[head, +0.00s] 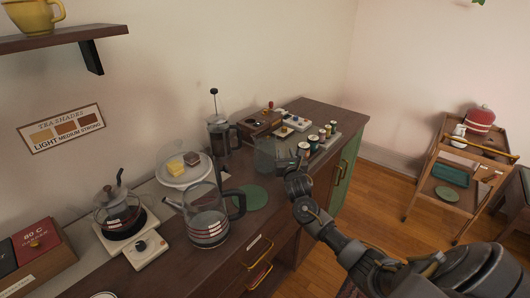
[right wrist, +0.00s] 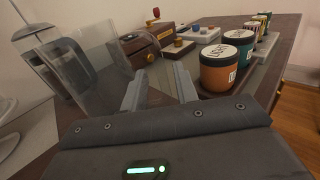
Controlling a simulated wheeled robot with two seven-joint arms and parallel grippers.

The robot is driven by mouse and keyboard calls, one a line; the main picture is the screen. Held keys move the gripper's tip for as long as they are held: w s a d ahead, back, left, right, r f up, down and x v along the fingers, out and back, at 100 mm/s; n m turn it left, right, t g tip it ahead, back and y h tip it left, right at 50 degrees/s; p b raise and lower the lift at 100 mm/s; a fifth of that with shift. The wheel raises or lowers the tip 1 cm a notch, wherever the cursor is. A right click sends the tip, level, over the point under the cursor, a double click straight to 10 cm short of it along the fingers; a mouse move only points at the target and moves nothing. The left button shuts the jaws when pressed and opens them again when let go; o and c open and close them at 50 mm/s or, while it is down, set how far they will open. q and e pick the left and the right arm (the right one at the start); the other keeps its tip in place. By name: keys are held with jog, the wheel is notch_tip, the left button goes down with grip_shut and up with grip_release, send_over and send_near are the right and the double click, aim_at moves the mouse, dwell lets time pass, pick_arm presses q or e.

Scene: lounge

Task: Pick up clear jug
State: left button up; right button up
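The clear jug (head: 270,155) stands on the sideboard between the French press and the labelled jars, faint and see-through. In the right wrist view its clear wall (right wrist: 100,72) rises just ahead and to the left of my fingers. My right gripper (head: 293,172) is at the near right side of the jug. Its two fingers (right wrist: 160,88) are apart, with a gap between them, and look open. I cannot tell whether they touch the jug or whether part of it lies between them. My left gripper is not in view.
A French press (head: 219,135) stands left of the jug, and jars (right wrist: 218,68) stand to its right. A wooden box (head: 258,122) is behind. The sideboard edge is close to my right arm.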

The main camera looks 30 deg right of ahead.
aim_at(286, 143)
jog(key=shift+w+d, duration=0.3)
jog(key=shift+w, duration=0.3)
grip_shut()
jog(key=shift+r, duration=0.15)
jog(key=shift+r, duration=0.25)
notch_tip(286, 143, up, 3)
jog(key=shift+f+b, duration=0.2)
jog(key=shift+b, duration=0.25)
jog(key=s+d+r+b, duration=0.1)
jog(key=s+d+r, duration=0.4)
jog(key=s+r, duration=0.4)
jog(key=s, duration=0.4)
jog(key=shift+r+b, duration=0.35)
jog(key=shift+b, duration=0.05)
